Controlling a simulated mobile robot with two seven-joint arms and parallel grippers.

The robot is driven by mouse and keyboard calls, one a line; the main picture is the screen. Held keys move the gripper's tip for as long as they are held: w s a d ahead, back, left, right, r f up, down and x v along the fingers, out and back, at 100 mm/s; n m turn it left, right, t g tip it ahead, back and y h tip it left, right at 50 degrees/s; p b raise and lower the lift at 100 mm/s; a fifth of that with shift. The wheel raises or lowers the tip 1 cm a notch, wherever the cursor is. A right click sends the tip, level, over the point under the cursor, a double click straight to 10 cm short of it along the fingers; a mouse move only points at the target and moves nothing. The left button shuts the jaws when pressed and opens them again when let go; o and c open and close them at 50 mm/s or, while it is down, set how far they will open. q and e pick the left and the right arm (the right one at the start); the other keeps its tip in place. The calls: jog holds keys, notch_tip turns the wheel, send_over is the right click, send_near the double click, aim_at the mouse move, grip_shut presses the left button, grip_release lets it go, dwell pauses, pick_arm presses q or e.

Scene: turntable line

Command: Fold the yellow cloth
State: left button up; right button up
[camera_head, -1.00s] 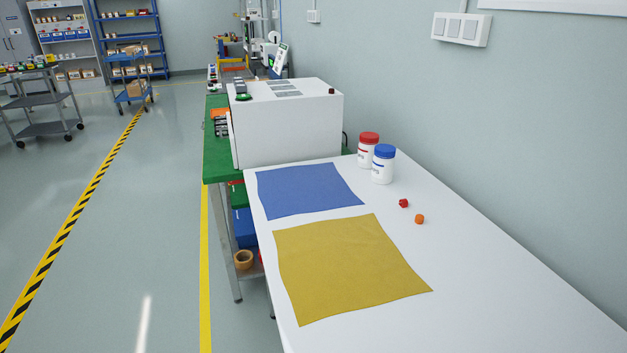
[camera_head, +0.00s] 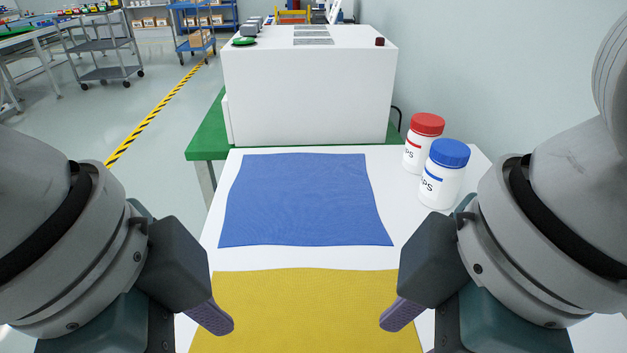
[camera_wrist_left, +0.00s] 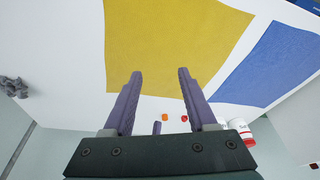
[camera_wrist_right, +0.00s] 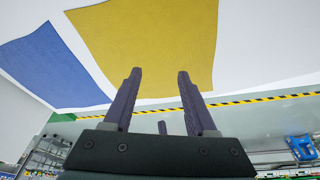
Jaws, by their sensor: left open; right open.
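The yellow cloth (camera_head: 305,310) lies flat and spread out on the white table, its near part cut off by the bottom of the head view. It also shows in the left wrist view (camera_wrist_left: 175,40) and the right wrist view (camera_wrist_right: 155,45). My left gripper (camera_head: 212,318) is open and empty above the cloth's left side; its two fingers show apart in the left wrist view (camera_wrist_left: 160,75). My right gripper (camera_head: 402,314) is open and empty above the cloth's right side; its fingers show apart in the right wrist view (camera_wrist_right: 160,75).
A blue cloth (camera_head: 305,200) lies flat just beyond the yellow one. Two white jars, one with a red lid (camera_head: 424,140) and one with a blue lid (camera_head: 443,175), stand at the right. A white box (camera_head: 310,95) stands behind. Small red (camera_wrist_left: 184,118) and orange (camera_wrist_left: 165,117) pieces lie on the table.

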pick_arm(q)
jog(key=shift+w+a+f+m+g+y+b, duration=0.25)
jog(key=shift+w+a+f+m+y+b, duration=0.4)
jog(key=shift+f, duration=1.3)
jog(key=shift+w+a+f+m+g+y+b, duration=0.2)
jog(key=shift+w+a+f+m+y+b, duration=0.3)
jog(key=shift+a+f+b, duration=1.05)
jog(key=shift+w+a+f+m+g+y+b, duration=0.1)
jog(key=shift+w+a+f+m+g+y, duration=0.4)
jog(key=shift+f, duration=1.9)
pick_arm(e)
jog(key=shift+w+d+f+n+g+h, duration=0.25)
jog(key=shift+w+d+f+n+h, duration=0.5)
jog(key=shift+f, duration=1.2)
jog(key=shift+w+d+f+n+g+h, duration=0.25)
jog(key=shift+w+d+f+n, duration=0.25)
jog(key=shift+d+f, duration=1.05)
jog(key=shift+w+d+f+n+g+h, duration=0.2)
jog(key=shift+w+d+f+n+h, duration=0.3)
jog(key=shift+f, duration=1.9)
pick_arm(q)
jog(key=shift+w+f+m+t, duration=0.15)
jog(key=shift+w+m+t, duration=0.1)
pick_arm(e)
jog(key=shift+w+a+f, duration=0.1)
jog(key=shift+w+f, duration=0.05)
jog(key=shift+w, duration=0.05)
